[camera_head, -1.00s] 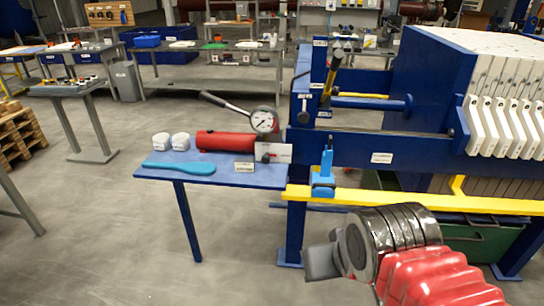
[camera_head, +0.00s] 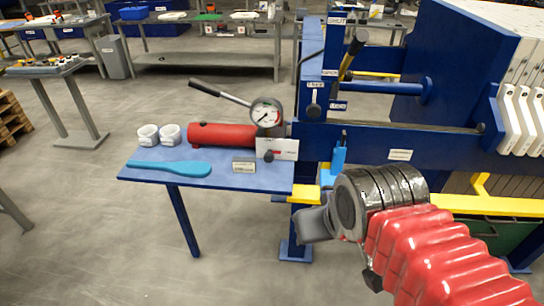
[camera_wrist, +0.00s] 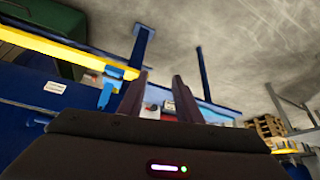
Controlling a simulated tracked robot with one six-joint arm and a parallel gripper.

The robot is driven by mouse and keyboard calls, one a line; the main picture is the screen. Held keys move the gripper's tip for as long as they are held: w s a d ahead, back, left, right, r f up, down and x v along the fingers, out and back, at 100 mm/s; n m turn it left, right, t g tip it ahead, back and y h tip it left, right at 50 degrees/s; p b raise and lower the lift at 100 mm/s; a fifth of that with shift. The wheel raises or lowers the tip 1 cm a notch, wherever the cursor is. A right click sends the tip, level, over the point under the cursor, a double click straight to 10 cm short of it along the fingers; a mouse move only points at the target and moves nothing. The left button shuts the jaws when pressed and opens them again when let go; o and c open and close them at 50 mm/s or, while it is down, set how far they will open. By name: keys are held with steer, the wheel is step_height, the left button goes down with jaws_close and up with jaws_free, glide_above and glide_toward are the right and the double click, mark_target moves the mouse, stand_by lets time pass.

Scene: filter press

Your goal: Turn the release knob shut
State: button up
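The red hand pump (camera_head: 225,134) lies on a small blue side table (camera_head: 135,174), with a round gauge (camera_head: 266,112) and a lever on it. A small black knob (camera_head: 268,155) sits at the white plate on the pump's right end; I take it for the release knob. Its turn position is too small to tell. My gripper (camera_head: 312,223) is right of and nearer than the table, apart from the knob; its fingers are hard to make out there. In the wrist view my gripper (camera_wrist: 161,78) has its two dark fingers apart, with nothing held between them.
The blue press frame (camera_head: 400,145) and a yellow rail (camera_head: 470,204) stand close on the right.

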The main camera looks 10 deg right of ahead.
steer(key=shift+w+a, duration=0.1)
steer(key=shift+w, duration=0.15)
steer(key=shift+o, duration=0.2)
steer(key=shift+o, duration=0.8)
steer(key=w+f+t, duration=0.3)
steer(key=w+f, duration=0.1)
steer(key=w, duration=0.8)
steer(key=w+f+t, duration=0.2)
steer(key=w+f, duration=0.1)
steer(key=w, duration=0.8)
steer(key=w+f+t, duration=0.2)
steer(key=f, duration=0.2)
steer(key=w+f+t, duration=0.2)
steer(key=f+t, duration=0.1)
steer(key=f, duration=0.1)
steer(key=w+f+t+y, duration=0.1)
steer(key=w+f+t, duration=0.1)
steer(key=f, duration=0.3)
steer(key=shift+w+m, duration=0.1)
steer(key=shift+m, duration=0.3)
